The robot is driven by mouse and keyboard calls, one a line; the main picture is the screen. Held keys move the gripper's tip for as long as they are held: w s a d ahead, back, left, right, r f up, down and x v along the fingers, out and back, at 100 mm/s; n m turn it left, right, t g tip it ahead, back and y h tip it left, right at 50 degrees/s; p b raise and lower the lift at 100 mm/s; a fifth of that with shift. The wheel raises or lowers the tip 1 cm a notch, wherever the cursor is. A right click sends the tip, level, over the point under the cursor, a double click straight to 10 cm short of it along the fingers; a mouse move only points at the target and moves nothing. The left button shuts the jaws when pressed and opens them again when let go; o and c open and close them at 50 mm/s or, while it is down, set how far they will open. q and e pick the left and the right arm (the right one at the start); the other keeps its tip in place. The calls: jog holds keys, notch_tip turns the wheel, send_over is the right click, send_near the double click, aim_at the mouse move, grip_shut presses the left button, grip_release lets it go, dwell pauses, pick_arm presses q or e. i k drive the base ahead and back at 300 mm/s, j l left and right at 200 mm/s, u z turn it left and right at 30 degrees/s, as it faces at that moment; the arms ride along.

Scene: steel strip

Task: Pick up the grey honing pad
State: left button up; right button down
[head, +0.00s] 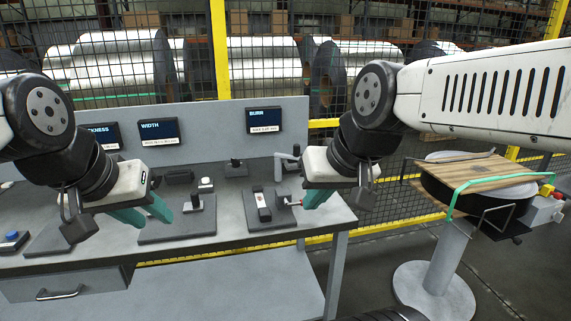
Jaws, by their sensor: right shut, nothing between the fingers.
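I cannot tell for sure which item is the grey honing pad. A small dark grey block with a pale face (263,207) lies on the right-hand dark plate on the bench, and may be it. My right gripper (318,199) has teal fingers that are together and empty, over the bench's right end, to the right of that block. My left gripper (144,213) is over the left part of the bench, its two teal fingers apart with nothing seen between them. It is well left of the block.
The grey bench (100,243) carries a left-hand dark plate (170,228) with a small upright fixture, a black item (178,177) and a blue button (12,236). Screens stand on the back panel. A round stand with a wooden board (475,172) is at the right. Yellow-framed fencing runs behind.

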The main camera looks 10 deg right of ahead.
aim_at(290, 165)
jog(key=i+l, duration=0.45)
jog(key=l, duration=0.3)
jog(key=i+l+u, duration=0.15)
jog(key=u, duration=0.2)
jog(key=i+l+u, duration=0.1)
jog(key=l+u, duration=0.6)
jog(key=u, duration=0.35)
jog(key=i+l, duration=0.05)
